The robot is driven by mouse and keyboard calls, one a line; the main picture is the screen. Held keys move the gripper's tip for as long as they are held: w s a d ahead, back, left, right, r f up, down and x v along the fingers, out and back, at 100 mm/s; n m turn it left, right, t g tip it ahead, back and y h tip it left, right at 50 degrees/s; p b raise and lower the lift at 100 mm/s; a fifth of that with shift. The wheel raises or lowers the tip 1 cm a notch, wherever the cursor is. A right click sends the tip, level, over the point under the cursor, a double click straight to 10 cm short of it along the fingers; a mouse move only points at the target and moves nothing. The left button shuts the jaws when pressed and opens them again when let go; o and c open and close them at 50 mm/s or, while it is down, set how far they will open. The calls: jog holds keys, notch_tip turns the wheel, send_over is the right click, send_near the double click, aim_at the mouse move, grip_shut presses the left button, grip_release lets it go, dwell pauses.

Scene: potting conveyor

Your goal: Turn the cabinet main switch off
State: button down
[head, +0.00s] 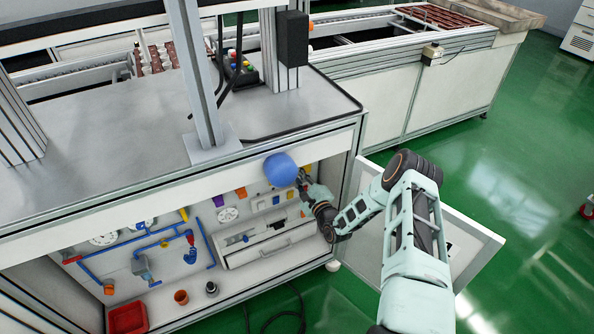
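The open cabinet (200,286) under the grey worktop holds a panel of pipes, gauges and small coloured fittings. My gripper (303,178) reaches in at the panel's upper right, just right of a blue rounded object (280,170). A small yellow patch (307,168) shows right at the gripper; it may be part of the main switch, but I cannot tell. The switch's handle and its position cannot be made out. My gripper is small and dark here, and its fingers are partly hidden, so whether they are open or touching anything is unclear.
An open white door (470,245) stands right of the cabinet, behind my arm. A drawer (272,246), a red bin (128,318) and an orange pot (181,296) are lower in the cabinet. A metal post (199,80) rises from the worktop.

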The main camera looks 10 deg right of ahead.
jog(key=shift+a+f+n, duration=0.1)
jog(key=shift+f+n, duration=0.1)
jog(key=shift+n, duration=0.95)
jog(key=shift+f+n, duration=0.15)
jog(key=shift+n, duration=1.05)
jog(key=shift+a+f+n, duration=0.1)
jog(key=shift+f+n, duration=0.1)
jog(key=shift+n, duration=0.95)
jog(key=c, duration=2)
grip_release()
jog(key=shift+o, duration=0.2)
jog(key=shift+s+d, duration=0.1)
jog(key=v, duration=1.2)
